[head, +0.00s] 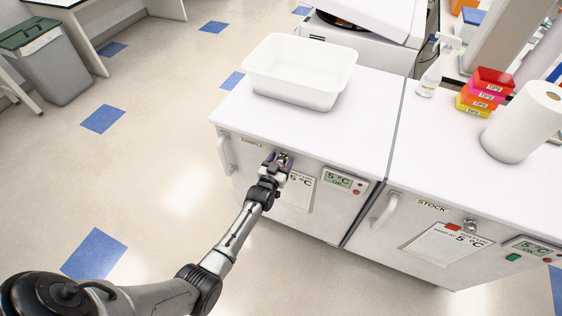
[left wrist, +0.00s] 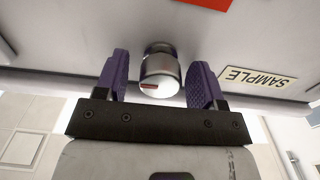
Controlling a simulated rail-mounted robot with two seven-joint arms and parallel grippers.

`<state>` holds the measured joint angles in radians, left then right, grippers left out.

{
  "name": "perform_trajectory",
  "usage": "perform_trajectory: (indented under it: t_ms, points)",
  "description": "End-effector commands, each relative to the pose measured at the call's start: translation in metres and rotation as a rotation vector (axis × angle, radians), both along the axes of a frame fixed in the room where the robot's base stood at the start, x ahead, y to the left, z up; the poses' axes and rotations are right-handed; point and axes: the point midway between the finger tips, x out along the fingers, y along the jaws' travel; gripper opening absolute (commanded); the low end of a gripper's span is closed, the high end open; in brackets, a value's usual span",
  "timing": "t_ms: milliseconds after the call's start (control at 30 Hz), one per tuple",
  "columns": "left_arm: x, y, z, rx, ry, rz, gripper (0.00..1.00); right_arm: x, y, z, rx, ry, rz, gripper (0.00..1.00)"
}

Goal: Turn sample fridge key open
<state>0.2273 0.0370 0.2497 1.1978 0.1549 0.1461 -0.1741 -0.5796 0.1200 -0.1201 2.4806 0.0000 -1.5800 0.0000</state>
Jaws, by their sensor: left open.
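The sample fridge (head: 300,206) is the left white unit, with a SAMPLE label that also shows upside down in the left wrist view (left wrist: 259,78). Its key lock (left wrist: 160,72) is a round metal cylinder with a red mark on its face. My left gripper (head: 280,161) is at the lock on the fridge front. In the left wrist view my left gripper (left wrist: 160,75) is open, with one purple finger on each side of the lock. A gap shows between the lock and each finger. My right gripper is in neither view.
The sample fridge handle (head: 226,155) is left of the lock. A white tub (head: 300,85) stands on top. The STOCK fridge (head: 450,235) adjoins on the right, with its own lock (head: 470,225). The floor at left is open, with a grey bin (head: 50,75) farther back.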

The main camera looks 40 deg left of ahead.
Motion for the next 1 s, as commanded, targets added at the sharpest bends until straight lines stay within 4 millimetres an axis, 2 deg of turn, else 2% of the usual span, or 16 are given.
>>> perform_trajectory:
  t_ms: [333, 833, 1000]
  points:
    - [0.0018, 0.0004, 0.0002, 0.0, 0.0, 0.0, 0.62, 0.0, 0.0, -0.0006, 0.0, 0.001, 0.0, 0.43]
    - [0.0016, 0.0003, 0.0, 0.0, 0.0, 0.0, 0.14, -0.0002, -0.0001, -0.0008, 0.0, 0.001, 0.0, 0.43]
    - [0.0015, 0.0003, 0.0002, -0.009, -0.002, 0.0, 0.14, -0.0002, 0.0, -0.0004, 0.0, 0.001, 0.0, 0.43]
